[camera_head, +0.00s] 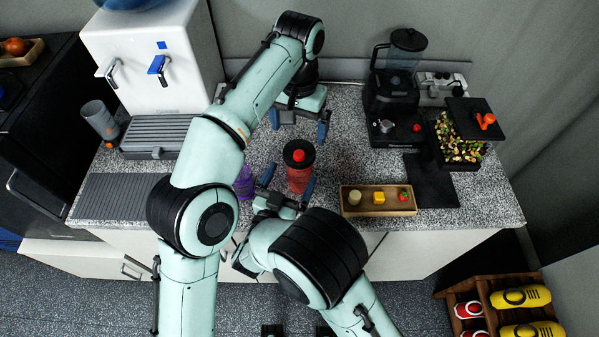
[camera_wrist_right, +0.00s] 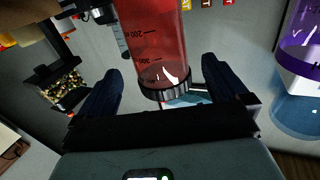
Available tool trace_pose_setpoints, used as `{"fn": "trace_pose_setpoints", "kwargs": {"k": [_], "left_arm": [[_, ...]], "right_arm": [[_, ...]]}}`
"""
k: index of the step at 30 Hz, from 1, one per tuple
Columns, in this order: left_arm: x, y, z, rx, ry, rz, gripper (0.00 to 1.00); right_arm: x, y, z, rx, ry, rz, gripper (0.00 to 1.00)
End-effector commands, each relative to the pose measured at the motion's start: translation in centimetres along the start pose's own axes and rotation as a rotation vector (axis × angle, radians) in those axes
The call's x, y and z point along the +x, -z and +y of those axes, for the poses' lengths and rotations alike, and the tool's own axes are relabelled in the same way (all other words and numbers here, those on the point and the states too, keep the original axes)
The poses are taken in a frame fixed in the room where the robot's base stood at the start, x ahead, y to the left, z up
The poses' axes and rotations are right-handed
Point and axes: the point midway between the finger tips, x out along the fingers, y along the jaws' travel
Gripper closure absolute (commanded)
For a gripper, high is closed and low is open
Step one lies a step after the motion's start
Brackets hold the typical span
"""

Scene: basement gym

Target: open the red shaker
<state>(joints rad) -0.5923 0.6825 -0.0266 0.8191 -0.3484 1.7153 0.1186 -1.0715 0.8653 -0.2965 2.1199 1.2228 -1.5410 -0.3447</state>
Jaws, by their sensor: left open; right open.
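The red shaker (camera_head: 299,178) stands upright on the speckled counter, with a black lid (camera_head: 292,151) and a red cap (camera_head: 299,155) on top. The shaker also shows in the right wrist view (camera_wrist_right: 155,40), with measuring marks on its side. My right gripper (camera_head: 288,182) is open in front of the shaker, with its fingers to either side of the lower body. In the right wrist view the gripper (camera_wrist_right: 163,85) shows a gap between each finger and the shaker. My left gripper (camera_head: 299,122) is open and empty behind the lid, apart from it.
A purple shaker (camera_head: 244,183) stands just left, partly hidden by my left arm. A wooden tray (camera_head: 352,209) with small blocks lies at right. A blender (camera_head: 392,95), a dark box of mixed pieces (camera_head: 458,143) and a water dispenser (camera_head: 150,60) stand around the counter.

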Motion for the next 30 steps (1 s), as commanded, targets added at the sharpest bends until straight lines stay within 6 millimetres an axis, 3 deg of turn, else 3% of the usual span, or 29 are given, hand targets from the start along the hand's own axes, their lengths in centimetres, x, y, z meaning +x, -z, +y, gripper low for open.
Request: {"fn": "trace_pose_setpoints", "kwargs": {"k": [3, 9, 15, 23, 30], "left_arm": [[0.0, 0.0, 0.0, 0.000, 0.000, 0.000, 0.00], [0.0, 0.0, 0.0, 0.000, 0.000, 0.000, 0.00], [0.0, 0.0, 0.0, 0.000, 0.000, 0.000, 0.00], [0.0, 0.0, 0.0, 0.000, 0.000, 0.000, 0.00], [0.0, 0.0, 0.0, 0.000, 0.000, 0.000, 0.00]], "right_arm": [[2.4, 0.0, 0.1, 0.000, -0.004, 0.000, 0.00], [5.2, 0.0, 0.0, 0.001, -0.002, 0.001, 0.00], [6.3, 0.0, 0.0, -0.001, 0.001, 0.000, 0.00], [6.4, 0.0, 0.0, -0.001, 0.001, 0.000, 0.00], [6.4, 0.0, 0.0, -0.001, 0.001, 0.000, 0.75]]}}
